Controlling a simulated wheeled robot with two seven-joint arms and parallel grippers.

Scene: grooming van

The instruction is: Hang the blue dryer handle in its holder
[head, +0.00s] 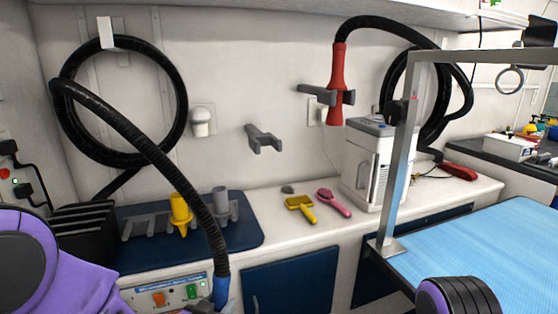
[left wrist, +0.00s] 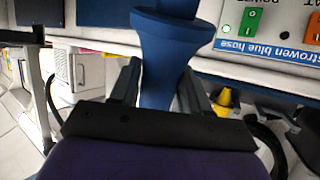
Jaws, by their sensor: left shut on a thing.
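The blue dryer handle (head: 221,291) is at the bottom edge of the head view, at the end of a black hose (head: 150,150) that arches down from the left. Its lower part is cut off there. In the left wrist view the blue handle (left wrist: 165,50) stands between the two dark fingers of my left gripper (left wrist: 160,88), which is shut on it. A grey forked holder (head: 264,139) on the white wall is empty, up and right of the handle. A second grey holder (head: 318,94) carries a red handle (head: 338,85). My right gripper is not seen.
A yellow nozzle (head: 180,212) and a grey nozzle (head: 220,203) stand in a rack on the blue mat (head: 250,232). A yellow brush (head: 300,208) and a pink brush (head: 333,203) lie on the counter. A metal post (head: 400,170) rises at the blue table (head: 500,250).

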